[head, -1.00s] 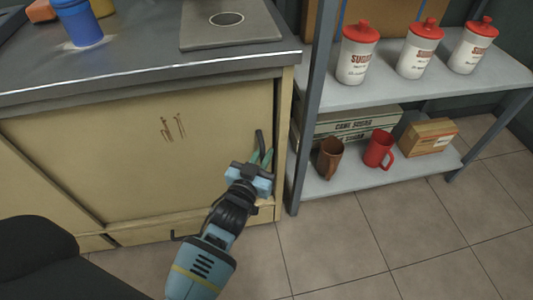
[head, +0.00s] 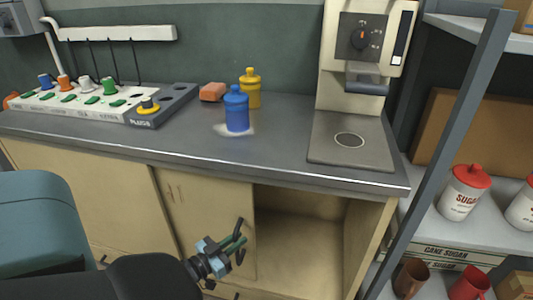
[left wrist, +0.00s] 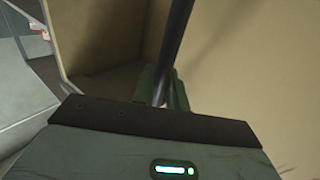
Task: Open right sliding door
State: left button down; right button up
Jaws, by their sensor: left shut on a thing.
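The right sliding door (head: 200,212) of the beige cabinet stands partly open, slid to the left. The cabinet's right side shows an empty open compartment (head: 298,235). My left gripper (head: 235,245) is shut on the door's dark upright handle (head: 240,225), near the door's right edge. In the left wrist view the dark handle bar (left wrist: 174,45) rises from between the gripper fingers (left wrist: 170,90), partly hidden by the gripper body. My right gripper is in neither view.
The grey countertop (head: 190,148) above holds a blue bottle (head: 237,110), a yellow bottle (head: 250,90) and a machine (head: 362,50). A metal shelf post (head: 448,140) stands right of the cabinet, with sugar jars (head: 465,192) and mugs beyond.

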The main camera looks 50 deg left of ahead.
pick_arm(q)
jog(key=s+a, duration=0.3)
jog(key=a, duration=0.2)
jog(key=shift+s+a, duration=0.35)
jog(key=shift+s, duration=0.05)
jog(key=c, duration=1.5)
grip_release()
jog(key=s+p, duration=0.1)
jog(key=s, duration=0.6)
jog(key=shift+s, duration=0.4)
